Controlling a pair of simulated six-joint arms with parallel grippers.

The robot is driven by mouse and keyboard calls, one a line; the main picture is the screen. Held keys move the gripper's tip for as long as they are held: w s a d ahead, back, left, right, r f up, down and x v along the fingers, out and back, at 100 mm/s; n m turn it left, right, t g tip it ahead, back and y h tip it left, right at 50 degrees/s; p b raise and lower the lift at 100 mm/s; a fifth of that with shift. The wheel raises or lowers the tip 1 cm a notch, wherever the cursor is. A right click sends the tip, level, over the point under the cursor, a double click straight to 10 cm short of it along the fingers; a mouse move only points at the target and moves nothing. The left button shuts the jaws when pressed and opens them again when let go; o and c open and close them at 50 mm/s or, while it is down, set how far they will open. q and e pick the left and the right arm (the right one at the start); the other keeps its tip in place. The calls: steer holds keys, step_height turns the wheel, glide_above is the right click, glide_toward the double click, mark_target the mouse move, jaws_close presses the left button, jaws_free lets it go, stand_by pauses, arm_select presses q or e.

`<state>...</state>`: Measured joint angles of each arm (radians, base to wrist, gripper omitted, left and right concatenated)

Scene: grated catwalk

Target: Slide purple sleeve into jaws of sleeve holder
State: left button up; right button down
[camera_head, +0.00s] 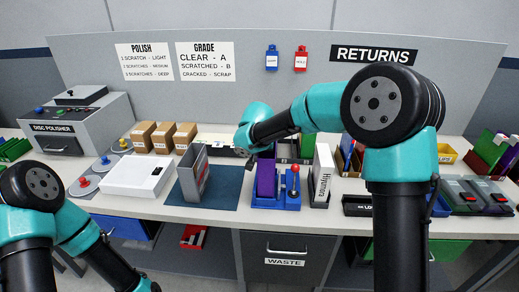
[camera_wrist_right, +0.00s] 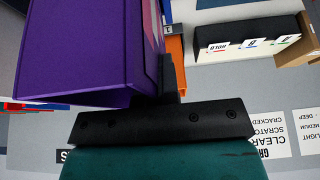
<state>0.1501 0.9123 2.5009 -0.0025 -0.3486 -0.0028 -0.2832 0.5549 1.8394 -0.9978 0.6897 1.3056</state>
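The purple sleeve (camera_head: 266,178) stands upright at the blue sleeve holder (camera_head: 276,204), which has a red-knobbed lever. The sleeve's lower end is at the left part of the holder; I cannot tell how deep it sits between the jaws. My right gripper (camera_head: 250,162) is at the sleeve's upper left edge. In the right wrist view the sleeve (camera_wrist_right: 80,45) fills the upper left, and a black finger of the gripper (camera_wrist_right: 168,80) lies against its edge. The gripper looks shut on the sleeve; the other finger is hidden. My left gripper is out of view.
A grey upright holder (camera_head: 193,175) stands on the blue mat left of the sleeve holder. A white upright block (camera_head: 322,175) stands close on the right. A white box (camera_head: 137,176) and small brown boxes (camera_head: 160,137) are farther left. My right arm covers part of the back.

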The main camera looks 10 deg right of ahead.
steer(key=shift+f, duration=1.8)
steer(key=c, duration=0.9)
jaws_free()
steer(key=shift+r, duration=0.1)
steer(key=shift+r, duration=3.9)
